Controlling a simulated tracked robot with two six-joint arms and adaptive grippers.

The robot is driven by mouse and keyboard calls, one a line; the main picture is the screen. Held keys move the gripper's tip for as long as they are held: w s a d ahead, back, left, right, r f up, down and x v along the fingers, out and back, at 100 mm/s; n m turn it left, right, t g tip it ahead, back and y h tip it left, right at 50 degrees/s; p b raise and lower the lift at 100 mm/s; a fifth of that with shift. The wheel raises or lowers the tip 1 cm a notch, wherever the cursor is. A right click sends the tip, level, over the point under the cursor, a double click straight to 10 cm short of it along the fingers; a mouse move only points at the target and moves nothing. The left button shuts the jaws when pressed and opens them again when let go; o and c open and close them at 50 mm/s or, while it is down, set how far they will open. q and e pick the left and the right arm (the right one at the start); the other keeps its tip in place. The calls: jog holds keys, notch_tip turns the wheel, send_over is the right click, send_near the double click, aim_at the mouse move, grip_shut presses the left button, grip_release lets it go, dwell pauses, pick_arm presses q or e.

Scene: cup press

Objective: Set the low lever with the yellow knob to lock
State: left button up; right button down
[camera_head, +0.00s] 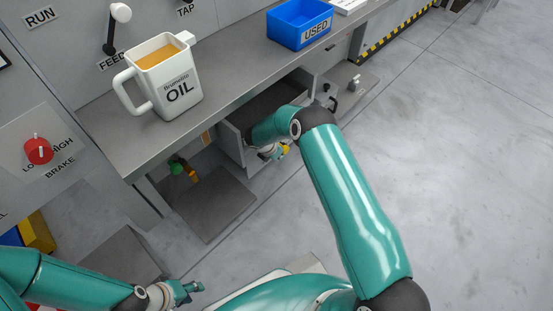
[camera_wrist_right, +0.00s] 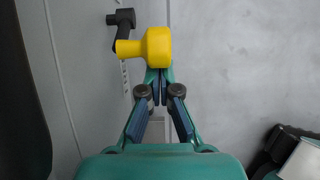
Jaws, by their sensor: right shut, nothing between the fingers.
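The yellow knob (camera_wrist_right: 155,47) is large in the right wrist view, just beyond my right fingertips, with a yellow stub toward the left.
A white oil jug (camera_head: 165,85) and blue USED bin (camera_head: 299,22) stand on the bench. An open grey drawer (camera_head: 232,143) is beside my right forearm. A red brake knob (camera_head: 39,151) is at left. Floor at right is clear.

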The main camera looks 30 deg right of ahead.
pick_arm(q)
jog(key=shift+f, duration=0.2)
pick_arm(e)
jog(key=shift+w+d+r, duration=0.1)
jog(key=shift+d+r, duration=0.1)
jog(key=shift+r, duration=0.2)
jog(key=v, duration=0.7)
jog(key=shift+r, duration=0.15)
pick_arm(q)
jog(key=shift+c, duration=0.3)
pick_arm(e)
jog(key=shift+a, duration=0.1)
